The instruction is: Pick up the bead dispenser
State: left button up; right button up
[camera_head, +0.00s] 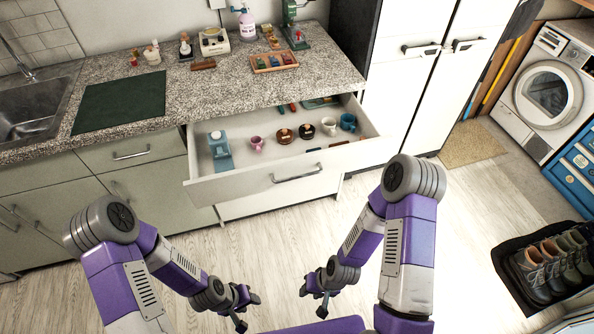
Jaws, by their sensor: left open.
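An open white drawer (245,187) under the counter holds small items. A blue and white dispenser-like device (219,146) stands at the drawer's left end; it may be the bead dispenser, but I cannot tell for sure. A green upright device (293,25) stands on the counter at the back. My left gripper (248,312) is open and empty, low in front of the drawer and apart from everything. My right gripper (313,302) is to its right, also away from the drawer; its jaws are too small to judge.
The drawer also holds a pink mug (257,143), a teal mug (348,122) and dark round items. The granite counter (205,90) carries a green mat (120,103), a wooden tray (274,63) and a pump bottle (247,24). Shoes (550,265) lie at right. Open floor is in front.

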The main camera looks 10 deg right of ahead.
aim_at(220, 150)
jog(key=u, duration=1.9)
jog(key=i, duration=2.45)
jog(key=z, duration=4)
